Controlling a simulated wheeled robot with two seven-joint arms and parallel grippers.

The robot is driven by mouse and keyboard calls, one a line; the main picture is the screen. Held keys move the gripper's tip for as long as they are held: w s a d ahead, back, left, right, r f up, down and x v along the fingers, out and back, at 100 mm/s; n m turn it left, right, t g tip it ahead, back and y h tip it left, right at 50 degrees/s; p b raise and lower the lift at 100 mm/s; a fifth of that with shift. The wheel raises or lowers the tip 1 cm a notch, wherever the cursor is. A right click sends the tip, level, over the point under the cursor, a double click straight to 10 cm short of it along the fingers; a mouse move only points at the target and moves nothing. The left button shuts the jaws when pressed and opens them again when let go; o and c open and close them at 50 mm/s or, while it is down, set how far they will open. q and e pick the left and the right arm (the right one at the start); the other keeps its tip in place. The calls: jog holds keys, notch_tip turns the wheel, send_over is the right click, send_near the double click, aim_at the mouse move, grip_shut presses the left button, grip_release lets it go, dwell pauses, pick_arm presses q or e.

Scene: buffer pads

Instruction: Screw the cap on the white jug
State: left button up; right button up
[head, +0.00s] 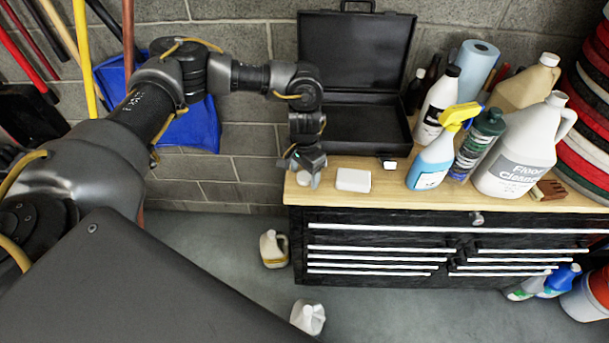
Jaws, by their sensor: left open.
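The white jug (520,150), with a "Floor Cleaner" label and a handle, stands upright on the wooden bench top at the right. Its neck is at the top; I cannot tell whether a cap sits on it. A small white piece (389,164) lies on the bench in front of the black case; it is too small to identify surely as the cap. My left gripper (304,173) is open, pointing down over the bench's left end. A pale round item (307,164) shows partly behind its fingers; I cannot tell whether they touch. My right gripper is out of view.
A white block (353,180) lies right of my left gripper. The open black case (358,134) stands behind. A blue spray bottle (434,160), a dark green bottle (478,143) and a beige jug (524,84) crowd around the white jug. Two jugs stand on the floor.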

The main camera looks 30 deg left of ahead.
aim_at(306, 177)
pick_arm(q)
jog(key=c, duration=1.1)
jog(key=shift+o, duration=0.2)
jog(key=shift+r+b, duration=0.5)
jog(key=shift+b, duration=0.05)
jog(key=r, duration=0.1)
jog(key=r+b, duration=0.1)
jog(key=r, duration=0.1)
jog(key=shift+d, duration=0.35)
jog(key=s+d+r+b, duration=0.4)
jog(key=s+d+r, duration=0.3)
jog(key=d+r, duration=0.2)
jog(key=shift+d, duration=1.2)
jog(key=shift+s, duration=0.1)
